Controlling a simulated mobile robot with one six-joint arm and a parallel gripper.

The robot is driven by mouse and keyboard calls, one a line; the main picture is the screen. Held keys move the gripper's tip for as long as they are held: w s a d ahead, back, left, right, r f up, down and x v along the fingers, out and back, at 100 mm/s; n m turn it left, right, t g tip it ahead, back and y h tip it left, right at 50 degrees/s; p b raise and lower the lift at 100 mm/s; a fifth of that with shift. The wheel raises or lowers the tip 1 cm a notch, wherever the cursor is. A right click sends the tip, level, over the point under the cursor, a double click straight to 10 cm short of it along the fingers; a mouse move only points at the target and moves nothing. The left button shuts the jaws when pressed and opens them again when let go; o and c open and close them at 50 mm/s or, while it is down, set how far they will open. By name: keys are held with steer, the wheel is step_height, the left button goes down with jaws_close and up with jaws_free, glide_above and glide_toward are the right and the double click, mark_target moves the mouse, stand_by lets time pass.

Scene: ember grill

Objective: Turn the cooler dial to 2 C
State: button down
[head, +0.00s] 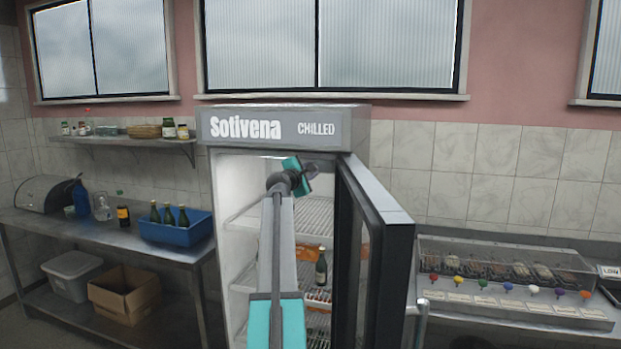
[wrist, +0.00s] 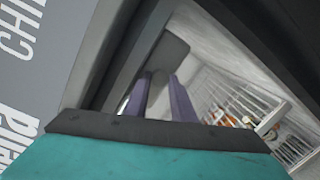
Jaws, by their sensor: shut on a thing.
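The cooler (head: 285,125) stands in the middle of the head view with its door (head: 375,250) open to the right.
Wire shelves (wrist: 240,95) with a few goods lie below my gripper. A green bottle (head: 321,267) stands inside the cooler. The open door is close on the right of my arm. A steel table with a blue crate (head: 176,232) is at left, a topping counter (head: 500,308) at right.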

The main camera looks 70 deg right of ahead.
steer(key=shift+s+m+t+y+b, duration=0.1)
steer(key=shift+m+t+y+b, duration=0.2)
steer(key=shift+m+b, duration=2.65)
steer(key=shift+m+p, duration=0.35)
steer(key=shift+m, duration=0.1)
steer(key=c, duration=1.6)
jaws_free()
steer(key=shift+o, duration=0.4)
steer(key=shift+r, duration=0.1)
steer(key=shift+r+n+p, duration=0.2)
steer(key=shift+n+p, duration=0.1)
steer(key=shift+p, duration=0.1)
